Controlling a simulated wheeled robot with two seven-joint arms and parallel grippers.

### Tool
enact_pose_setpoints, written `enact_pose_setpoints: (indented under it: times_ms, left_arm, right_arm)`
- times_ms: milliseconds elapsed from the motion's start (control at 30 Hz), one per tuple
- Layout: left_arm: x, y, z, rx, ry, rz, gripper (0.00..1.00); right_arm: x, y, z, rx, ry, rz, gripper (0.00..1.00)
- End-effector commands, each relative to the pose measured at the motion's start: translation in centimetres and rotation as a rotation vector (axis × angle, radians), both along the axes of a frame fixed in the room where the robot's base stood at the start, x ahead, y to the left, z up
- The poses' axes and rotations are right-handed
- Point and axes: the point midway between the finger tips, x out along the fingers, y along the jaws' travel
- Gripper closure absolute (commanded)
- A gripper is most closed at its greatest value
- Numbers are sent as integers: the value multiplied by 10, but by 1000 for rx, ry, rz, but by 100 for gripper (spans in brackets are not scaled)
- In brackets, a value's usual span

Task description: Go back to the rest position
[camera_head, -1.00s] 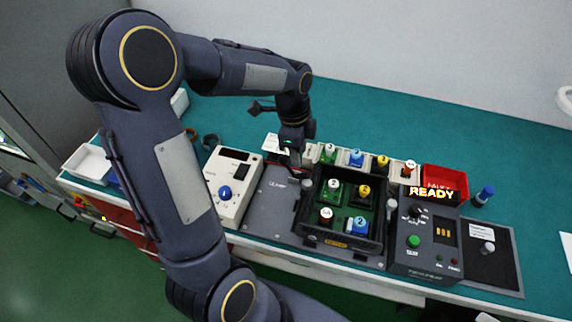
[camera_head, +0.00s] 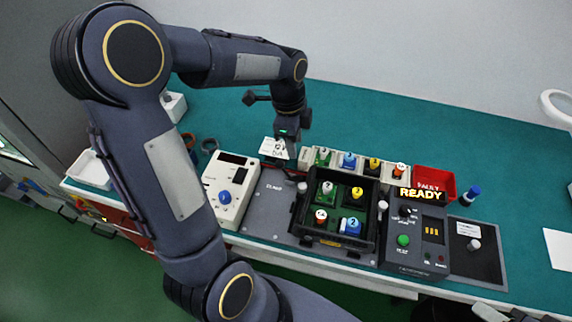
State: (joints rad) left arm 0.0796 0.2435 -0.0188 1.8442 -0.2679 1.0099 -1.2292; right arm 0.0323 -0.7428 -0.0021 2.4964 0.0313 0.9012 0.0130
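My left arm comes in from the left and reaches over the bench. Its gripper (camera_head: 290,150) points down above the back-left end of the row of labelled parts, by a small white card (camera_head: 279,147). Its fingers are too small and partly hidden, so I cannot tell whether they are open or shut. The black open rack (camera_head: 285,232) holds green, yellow, red-brown and blue parts in its slots. My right gripper is not clearly visible.
A control box (camera_head: 421,258) shows READY right of the rack. A white meter box (camera_head: 231,177) stands left. A red tray (camera_head: 434,181) and a blue-capped bottle (camera_head: 469,196) sit at the back right.

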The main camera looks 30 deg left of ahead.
Motion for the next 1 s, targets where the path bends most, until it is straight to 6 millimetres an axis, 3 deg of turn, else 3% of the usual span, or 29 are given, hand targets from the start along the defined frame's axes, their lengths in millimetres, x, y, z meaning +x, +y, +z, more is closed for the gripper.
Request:
enact_pose_setpoints:
  times_ms: [233, 367, 467, 667, 800, 1000]
  left_arm:
    - [0, 0, 0, -1, -1, 3, 62]
    - [-12, -2, 13, -19, -22, 89, 62]
    - [-37, -7, 32, -65, -56, 267, 62]
    - [-110, -28, 63, -246, -109, 764, 62]
    - [-151, -45, 65, -392, -107, 1065, 62]
    - [-180, -61, 59, -529, -80, 1307, 62]
  right_arm:
    - [0, 0, 0, 0, 0, 0, 64]
    - [0, 0, 0, 0, 0, 0, 64]
    - [0, 0, -1, 0, 0, 0, 64]
    - [0, 0, -3, 0, 0, 0, 64]
    - [0, 0, -4, 0, 0, 0, 64]
    - [0, 0, -4, 0, 0, 0, 64]
